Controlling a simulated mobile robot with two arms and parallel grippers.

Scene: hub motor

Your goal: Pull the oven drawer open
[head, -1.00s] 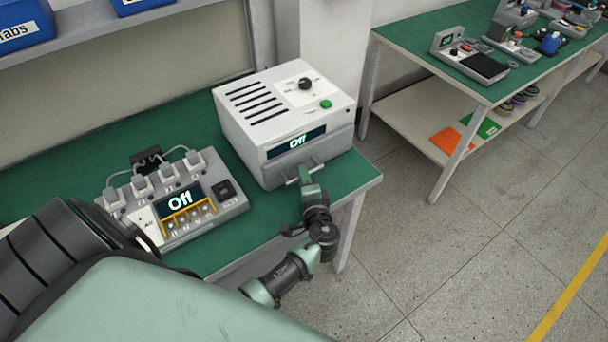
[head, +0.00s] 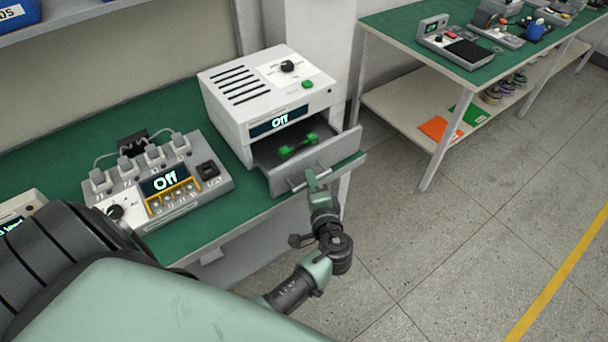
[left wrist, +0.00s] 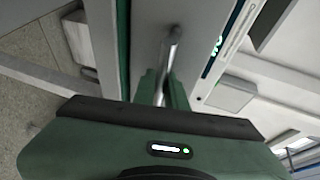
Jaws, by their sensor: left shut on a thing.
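The white oven (head: 235,110) stands on the green bench with its display reading Off. Its grey drawer (head: 343,155) is pulled out, so the inside shows from above. A green dumbbell-shaped part (head: 298,147) lies inside the drawer. My left gripper (head: 313,182) is shut on the bar handle (head: 297,185) at the drawer front. In the left wrist view the handle (left wrist: 173,42) runs between the green fingers (left wrist: 163,88). My right gripper is not in view.
A grey power unit (head: 215,185) with several plugs and an Off display stands left of the oven. A second green-topped table (head: 400,35) with a lower shelf stands at the right. The floor (head: 440,240) between is clear.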

